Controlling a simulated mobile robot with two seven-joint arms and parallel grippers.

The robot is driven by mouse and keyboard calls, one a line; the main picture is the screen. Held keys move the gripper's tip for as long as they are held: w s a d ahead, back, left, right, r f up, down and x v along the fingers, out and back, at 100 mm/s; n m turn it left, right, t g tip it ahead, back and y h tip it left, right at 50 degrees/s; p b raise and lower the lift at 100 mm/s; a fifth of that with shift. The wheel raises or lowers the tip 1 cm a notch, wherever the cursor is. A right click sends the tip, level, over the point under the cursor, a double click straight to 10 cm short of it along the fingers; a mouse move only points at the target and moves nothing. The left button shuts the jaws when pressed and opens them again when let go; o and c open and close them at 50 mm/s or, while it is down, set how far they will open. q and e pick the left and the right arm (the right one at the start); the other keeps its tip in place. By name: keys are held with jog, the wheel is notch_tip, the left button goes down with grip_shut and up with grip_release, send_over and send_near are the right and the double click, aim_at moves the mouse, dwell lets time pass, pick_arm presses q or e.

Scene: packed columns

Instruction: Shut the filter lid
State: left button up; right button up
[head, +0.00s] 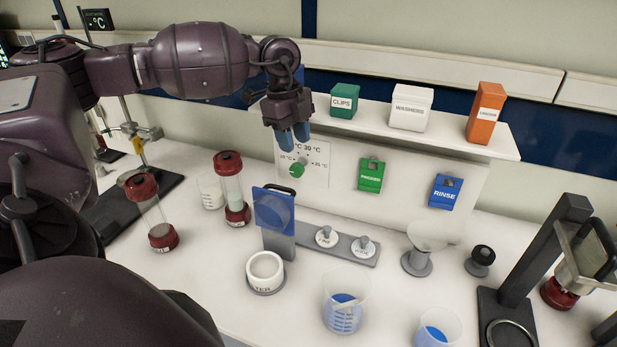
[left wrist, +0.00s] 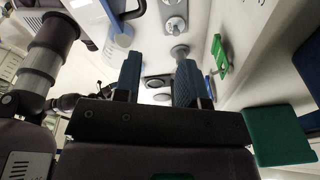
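The filter is a short white cup (head: 265,268) on a grey base, with its open top showing and part of its label readable. A blue lid panel (head: 274,212) with a dark handle on top stands upright behind the cup on a grey post, so the lid is open. My left gripper (head: 293,137) hangs fingers down, above and behind the lid, not touching it. Its two blue fingers (left wrist: 158,82) are apart with nothing between them in the left wrist view. My right gripper is not in view.
A grey plate with two knobs (head: 345,243) lies right of the lid. Red-capped tubes (head: 231,188) stand to the left. Beakers of blue liquid (head: 343,305) stand in front. A shelf (head: 450,138) with a green clips box (head: 345,101) is close beside my left gripper.

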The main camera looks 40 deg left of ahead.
pick_arm(q)
jog(key=s+f+n, duration=0.1)
jog(key=f, duration=0.2)
jog(key=a+f+n+g+y, duration=0.1)
jog(key=f+n, duration=0.1)
jog(key=f, duration=0.2)
jog(key=s+a+f+n+p, duration=0.1)
jog(key=f, duration=0.3)
jog(key=shift+s+y, duration=0.3)
jog(key=shift+c, duration=0.2)
jog(key=shift+r, duration=0.1)
grip_shut()
